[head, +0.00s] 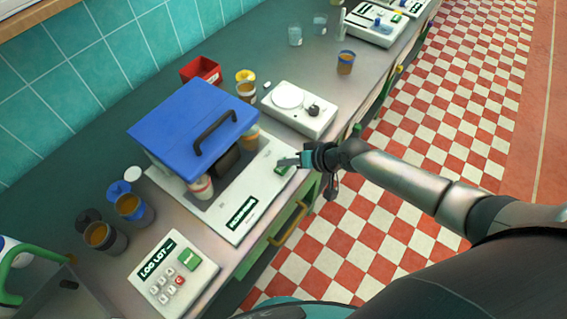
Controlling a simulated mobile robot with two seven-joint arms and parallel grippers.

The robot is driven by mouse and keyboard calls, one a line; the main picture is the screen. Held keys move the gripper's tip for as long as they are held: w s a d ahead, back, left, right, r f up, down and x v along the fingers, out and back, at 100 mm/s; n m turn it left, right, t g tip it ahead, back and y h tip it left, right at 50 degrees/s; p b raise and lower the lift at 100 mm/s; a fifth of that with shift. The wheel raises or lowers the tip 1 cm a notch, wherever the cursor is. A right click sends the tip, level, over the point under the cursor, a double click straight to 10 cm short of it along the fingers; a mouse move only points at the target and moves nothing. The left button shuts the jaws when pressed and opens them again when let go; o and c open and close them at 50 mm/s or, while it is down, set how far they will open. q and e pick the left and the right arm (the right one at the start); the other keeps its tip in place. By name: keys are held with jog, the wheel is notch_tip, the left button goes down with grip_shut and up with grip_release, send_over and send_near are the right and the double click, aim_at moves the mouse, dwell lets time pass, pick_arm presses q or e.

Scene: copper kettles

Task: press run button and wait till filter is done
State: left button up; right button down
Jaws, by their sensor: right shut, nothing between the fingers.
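The filter machine has a white base (240,222) with a dark label and a blue lid (190,125) with a black handle. Under the lid, a white and red cup (201,187) and an amber container (249,136) show in part. A green button (283,169) sits at the base's right corner. My right gripper (287,162) is shut and empty, with its fingertips at or just above this button; I cannot tell whether they touch. The fingers partly cover the button. My left gripper is out of view.
A white device with a round plate (300,108) stands behind the machine. Amber cups (133,209) stand left of it, a red bin (201,71) behind. A drawer handle (288,224) juts from the counter front.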

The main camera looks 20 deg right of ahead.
aim_at(287, 169)
jog(key=shift+r+p, duration=0.65)
jog(key=shift+r, duration=0.1)
jog(key=shift+r, duration=0.1)
notch_tip(287, 169, up, 5)
jog(key=p, duration=0.4)
jog(key=shift+p, duration=0.4)
